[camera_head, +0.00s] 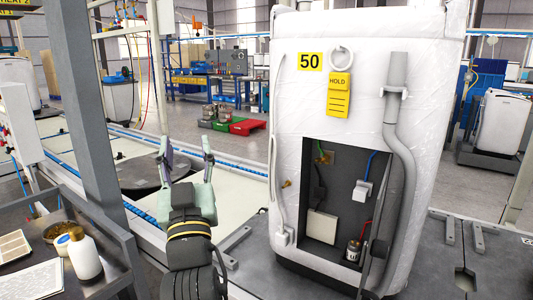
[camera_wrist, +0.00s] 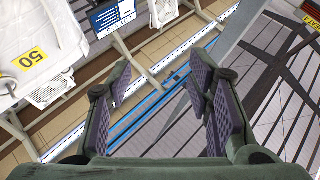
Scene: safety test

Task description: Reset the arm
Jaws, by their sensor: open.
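My gripper (camera_head: 187,152) stands upright in the head view, just left of the large white appliance (camera_head: 290,175). Its two fingers are spread wide with nothing between them. In the wrist view my gripper (camera_wrist: 160,82) also shows open and empty, its purple ridged pads apart. The appliance has a yellow "50" label, a yellow HOLD tag (camera_head: 338,95) on a ring, a grey hose (camera_head: 401,150) and an open recess with wires and a small can. My gripper touches nothing that I can see. The lower part of my arm is cut off by the frame.
A dark post (camera_head: 78,90) stands left of my arm. A work table (camera_head: 100,285) at lower left carries a white bottle (camera_head: 84,255), a bowl and papers. A conveyor line with blue edging (camera_head: 120,130) runs behind my gripper. Red and green trays (camera_head: 247,126) lie farther back.

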